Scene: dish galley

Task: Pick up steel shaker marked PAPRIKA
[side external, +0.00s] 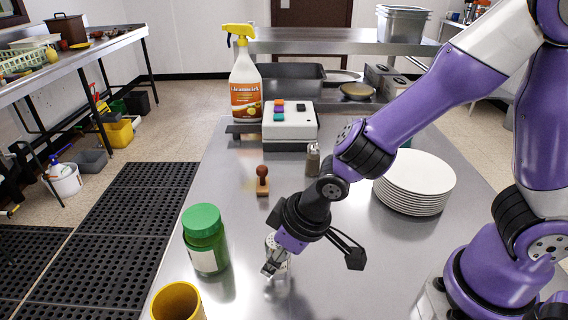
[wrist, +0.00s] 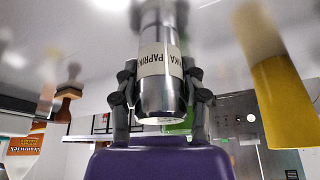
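The steel shaker marked PAPRIKA (wrist: 165,95) is a shiny cylinder with a white label, whose lettering reads upside down in the wrist view. My gripper (wrist: 160,75) has one finger on each side of it, and both fingertips appear to touch it. In the side external view my gripper (side external: 275,264) is low over the steel counter, just right of the green-lidded jar. The shaker is mostly hidden there behind the gripper. I cannot tell whether its base rests on the counter.
The green-lidded jar (side external: 205,240) and a yellow cup (side external: 178,302) stand close left. A wooden stamp (side external: 262,181) and another shaker (side external: 313,160) stand behind. Stacked white plates (side external: 415,182) are at right. A spray bottle (side external: 245,88) and a button box (side external: 289,122) are farther back.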

